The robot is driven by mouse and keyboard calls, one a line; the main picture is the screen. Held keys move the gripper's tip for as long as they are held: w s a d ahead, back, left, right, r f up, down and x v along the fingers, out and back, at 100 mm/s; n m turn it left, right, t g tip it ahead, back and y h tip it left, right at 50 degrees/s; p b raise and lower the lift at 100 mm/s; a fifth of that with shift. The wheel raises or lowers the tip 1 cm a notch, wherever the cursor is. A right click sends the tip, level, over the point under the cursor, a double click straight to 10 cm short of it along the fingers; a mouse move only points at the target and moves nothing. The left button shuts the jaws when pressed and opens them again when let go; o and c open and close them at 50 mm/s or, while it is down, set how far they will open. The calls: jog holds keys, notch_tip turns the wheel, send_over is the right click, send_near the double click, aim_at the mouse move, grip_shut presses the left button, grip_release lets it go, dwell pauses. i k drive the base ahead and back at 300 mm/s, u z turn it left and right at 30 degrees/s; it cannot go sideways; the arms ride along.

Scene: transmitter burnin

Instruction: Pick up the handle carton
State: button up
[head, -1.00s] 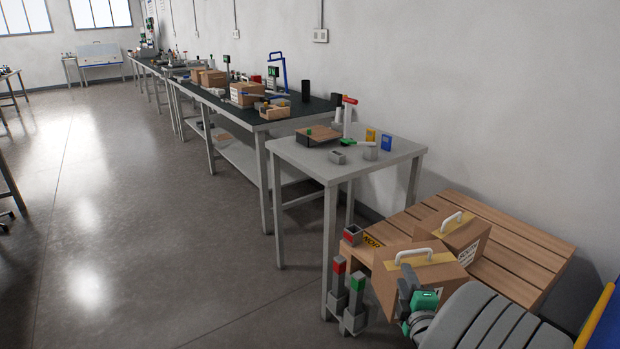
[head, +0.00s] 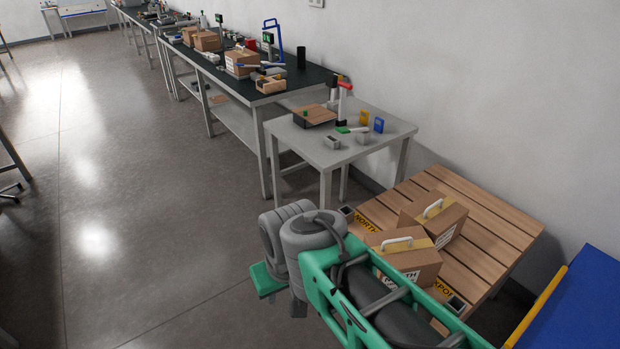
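Two brown handle cartons stand upright on a slatted wooden platform (head: 490,215) at the right. The nearer carton (head: 422,262) has a yellow top strip, a white arched handle and a white label on its front. My green and grey arm covers part of its lower front. The farther carton (head: 452,220) stands just behind and to the right, with a similar white handle. My arm's grey joints are left of the nearer carton, apart from its handle. My gripper's fingers cannot be made out; neither handle has anything on it.
A small grey table (head: 388,148) with tools and small boxes stands behind the platform. A long dark-topped bench (head: 290,92) runs beyond it along the wall. A blue panel with a yellow edge (head: 572,305) is at the lower right. Open floor (head: 140,220) lies to the left.

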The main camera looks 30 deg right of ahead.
aim_at(409, 250)
jog(key=z, duration=1.3)
jog(key=k, duration=0.3)
jog(key=u, duration=2.9)
jog(key=i, duration=0.1)
jog(key=z, duration=1.4)
jog(key=i, duration=0.9)
jog(key=z, duration=0.55)
jog(key=i, duration=0.55)
jog(key=z, duration=0.3)
